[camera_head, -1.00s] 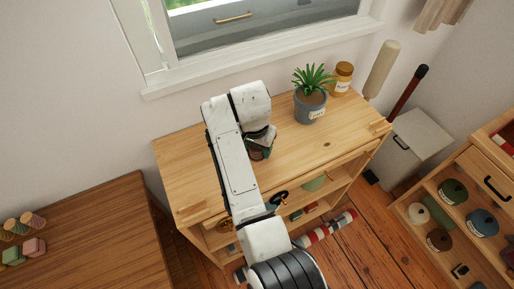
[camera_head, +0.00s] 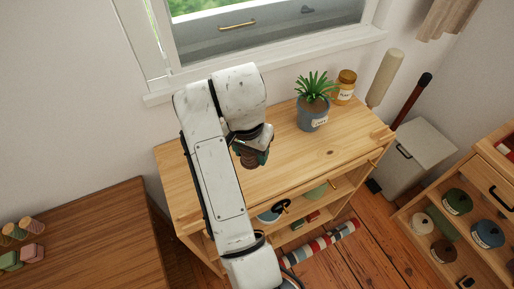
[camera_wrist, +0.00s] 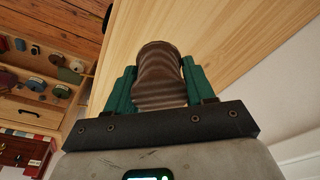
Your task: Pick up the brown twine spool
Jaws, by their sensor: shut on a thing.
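The brown twine spool (camera_wrist: 160,80) is ridged and dark brown, and sits between the two green fingers of my gripper (camera_wrist: 160,88) in the wrist view. My gripper is shut on it. In the head view the spool (camera_head: 255,155) shows below my gripper (camera_head: 250,147), over the light wooden top of the shelf unit (camera_head: 285,165). Part of the spool is hidden by the fingers. I cannot tell for sure how far it is above the top.
A potted plant (camera_head: 313,102) and an amber jar (camera_head: 345,86) stand at the back right of the top. A dark wooden table (camera_head: 95,235) is at left. A shelf with several spools (camera_head: 457,201) is at right. The top right of my gripper is mostly clear.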

